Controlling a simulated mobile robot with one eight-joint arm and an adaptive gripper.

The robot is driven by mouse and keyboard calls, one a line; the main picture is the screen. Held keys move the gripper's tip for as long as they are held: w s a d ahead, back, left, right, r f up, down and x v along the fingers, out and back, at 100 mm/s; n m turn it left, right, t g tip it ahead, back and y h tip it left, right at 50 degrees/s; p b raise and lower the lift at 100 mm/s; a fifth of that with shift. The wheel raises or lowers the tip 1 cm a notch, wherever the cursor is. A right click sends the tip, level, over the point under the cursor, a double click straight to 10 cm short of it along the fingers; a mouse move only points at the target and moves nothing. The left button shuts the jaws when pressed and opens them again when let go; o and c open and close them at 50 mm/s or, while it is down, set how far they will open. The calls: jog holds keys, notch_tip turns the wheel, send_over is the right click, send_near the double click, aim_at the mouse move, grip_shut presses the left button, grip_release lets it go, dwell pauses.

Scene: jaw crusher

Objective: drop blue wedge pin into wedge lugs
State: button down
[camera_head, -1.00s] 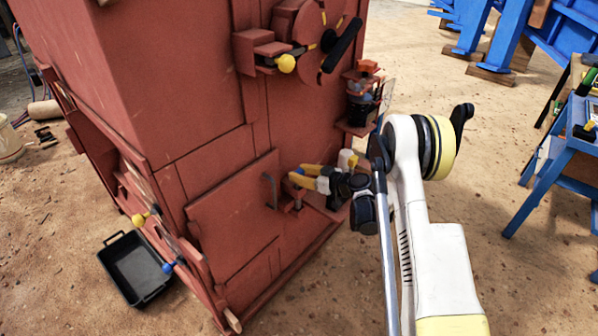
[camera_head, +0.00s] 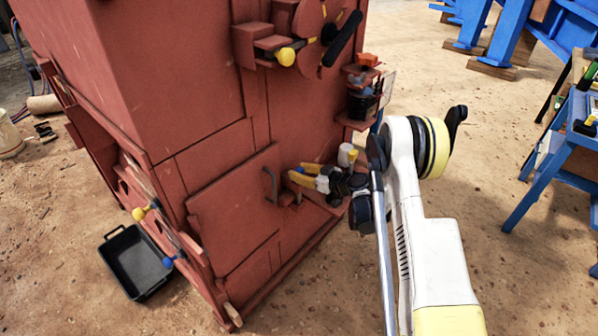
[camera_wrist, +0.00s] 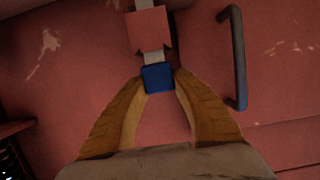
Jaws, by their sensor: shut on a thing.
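My gripper (camera_wrist: 158,84) is shut on the blue wedge pin. The blue head of the pin (camera_wrist: 158,77) sits between the yellow fingertips in the wrist view. A pale bar runs on from the head, passes behind a red lug block (camera_wrist: 149,33) and shows again beyond it. I cannot tell how deep the pin sits in the lugs. In the head view my gripper (camera_head: 296,174) is at the red crusher's front door, just above the lugs (camera_head: 288,197); the pin is mostly hidden there.
A dark door handle (camera_wrist: 238,58) is close beside the lugs. The red crusher body (camera_head: 180,90) fills the left. A yellow-headed pin (camera_head: 285,56) is higher up. A black tray (camera_head: 135,262) lies on the ground. A blue table (camera_head: 560,170) stands at right.

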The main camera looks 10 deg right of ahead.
jog(key=c, duration=1)
grip_release()
jog(key=v, duration=1.2)
